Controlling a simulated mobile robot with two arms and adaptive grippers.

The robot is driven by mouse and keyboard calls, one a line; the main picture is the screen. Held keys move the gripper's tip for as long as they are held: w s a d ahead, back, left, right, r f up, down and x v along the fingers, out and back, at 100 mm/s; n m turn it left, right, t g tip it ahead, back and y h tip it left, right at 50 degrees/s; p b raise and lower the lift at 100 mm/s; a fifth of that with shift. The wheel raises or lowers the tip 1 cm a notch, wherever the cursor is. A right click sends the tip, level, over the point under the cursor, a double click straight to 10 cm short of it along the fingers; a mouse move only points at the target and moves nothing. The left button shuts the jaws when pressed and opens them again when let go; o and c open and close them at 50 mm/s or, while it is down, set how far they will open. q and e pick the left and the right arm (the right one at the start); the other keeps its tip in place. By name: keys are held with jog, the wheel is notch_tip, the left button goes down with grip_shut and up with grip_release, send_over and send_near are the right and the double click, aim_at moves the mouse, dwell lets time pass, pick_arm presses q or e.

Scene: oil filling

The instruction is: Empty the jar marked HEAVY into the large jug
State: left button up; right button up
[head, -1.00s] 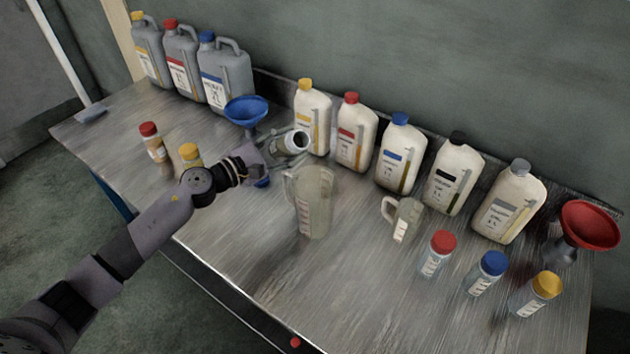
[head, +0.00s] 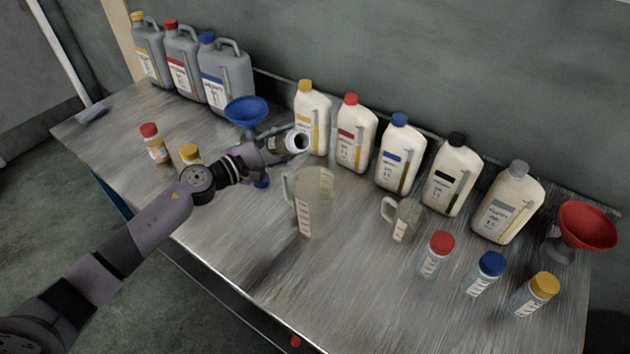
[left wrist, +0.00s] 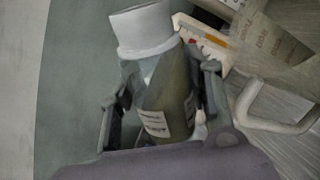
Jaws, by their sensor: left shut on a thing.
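The jar's mouth is above and a little behind the jug in the head view. No stream shows. My right gripper is not in view.
A blue funnel (head: 246,111) stands behind my left gripper. A smaller measuring jug (head: 405,220) is right of the large jug. White bottles (head: 357,138) and grey canisters (head: 225,82) line the back. Capped jars and a red funnel (head: 587,227) are at right. The front middle is clear.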

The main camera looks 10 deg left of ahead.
pick_arm(q)
jog(key=shift+a+m, duration=0.1)
jog(key=shift+m, duration=0.4)
jog(key=shift+w+a+f+m, duration=0.1)
jog(key=shift+f+m, duration=0.3)
jog(key=shift+m, duration=0.8)
dwell(0.6)
jog(key=shift+s+d+r+m+p, duration=0.4)
jog(key=shift+d+r+m+p, duration=0.25)
jog(key=shift+p, duration=0.4)
dwell(0.3)
jog(key=shift+s+d+f+m+y+b, duration=0.1)
jog(key=shift+f+m+y+b, duration=0.25)
jog(key=shift+m+b, duration=0.6)
dwell(0.5)
jog(key=shift+s+d+r+m, duration=0.1)
jog(key=shift+r+m, duration=0.35)
jog(key=shift+m, duration=0.25)
dwell(0.6)
jog(key=shift+s+d+f+m, duration=0.2)
jog(key=shift+f+m, duration=0.1)
jog(key=shift+m, duration=0.5)
dwell(0.6)
jog(key=shift+r+t, duration=0.1)
jog(key=shift+t, duration=0.2)
jog(key=shift+c, duration=0.2)
